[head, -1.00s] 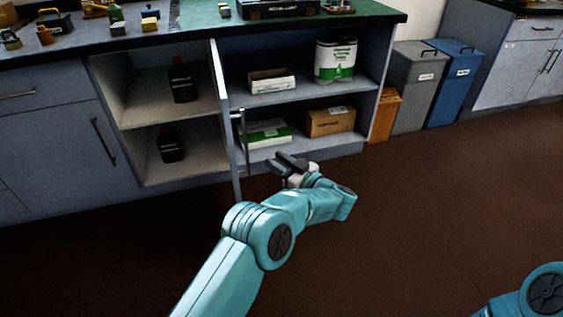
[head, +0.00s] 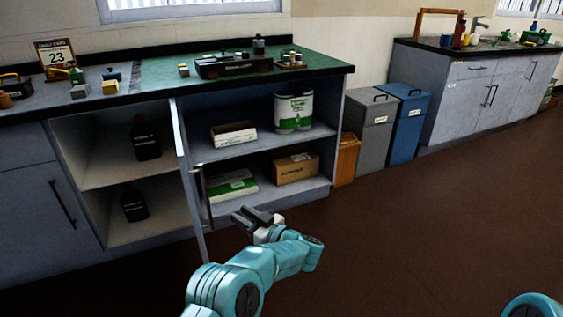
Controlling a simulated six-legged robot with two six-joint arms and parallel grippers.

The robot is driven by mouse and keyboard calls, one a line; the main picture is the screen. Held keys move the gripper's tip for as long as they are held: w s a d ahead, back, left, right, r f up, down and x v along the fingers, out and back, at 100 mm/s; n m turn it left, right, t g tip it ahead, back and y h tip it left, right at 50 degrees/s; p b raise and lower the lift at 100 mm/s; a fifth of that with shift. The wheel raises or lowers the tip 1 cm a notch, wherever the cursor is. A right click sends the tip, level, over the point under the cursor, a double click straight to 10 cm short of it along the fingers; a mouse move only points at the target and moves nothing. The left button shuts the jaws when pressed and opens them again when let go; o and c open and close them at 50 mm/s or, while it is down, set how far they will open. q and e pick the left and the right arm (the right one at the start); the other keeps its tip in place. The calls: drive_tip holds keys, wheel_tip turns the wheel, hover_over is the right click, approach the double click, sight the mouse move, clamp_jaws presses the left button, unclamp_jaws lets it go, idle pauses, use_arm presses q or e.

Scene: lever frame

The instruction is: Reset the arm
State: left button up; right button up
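My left arm comes up from the bottom. Its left gripper (head: 243,212) is in front of the open cabinet's lower shelf, to the right of the swung-out door (head: 190,190). The dark fingers look parted with nothing between them. The door is seen nearly edge-on, with a dark handle (head: 206,192) on it; the gripper appears apart from the handle. Only a teal joint of my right arm shows at the bottom right; its gripper is out of view.
The cabinet holds a white-green container (head: 293,112), an open carton (head: 233,135), a green-white box (head: 230,186), a brown box (head: 296,169) and dark bottles (head: 146,140). Grey (head: 369,128) and blue (head: 408,125) bins stand right of it. Brown floor (head: 420,220) at right is clear.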

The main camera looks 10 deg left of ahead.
use_arm(q)
drive_tip(key=s+a+f+m, duration=0.2)
drive_tip(key=a+f, duration=0.1)
drive_tip(key=a, duration=0.7)
wheel_tip(320, 180, down, 7)
drive_tip(key=s+m+t+h, duration=0.2)
drive_tip(key=m+h, duration=0.2)
drive_tip(key=s+d+f+m+g+h, duration=0.2)
drive_tip(key=s+d+f+h, duration=0.4)
drive_tip(key=s+f, duration=0.15)
drive_tip(key=s+d+f+m+g+h, duration=0.1)
drive_tip(key=s+d+f+m+h, duration=0.2)
drive_tip(key=s+d+f+h, duration=0.35)
drive_tip(key=s+d+f+g+h, duration=0.15)
drive_tip(key=s+d+g, duration=0.25)
drive_tip(key=s, duration=0.7)
drive_tip(key=s+d+f+g+h, duration=0.1)
drive_tip(key=s+d+g+h, duration=0.15)
drive_tip(key=s, duration=0.75)
wheel_tip(320, 180, up, 23)
drive_tip(key=p, duration=2.3)
drive_tip(key=shift+d+r, duration=0.2)
drive_tip(key=shift+d, duration=0.2)
drive_tip(key=shift+y, duration=0.25)
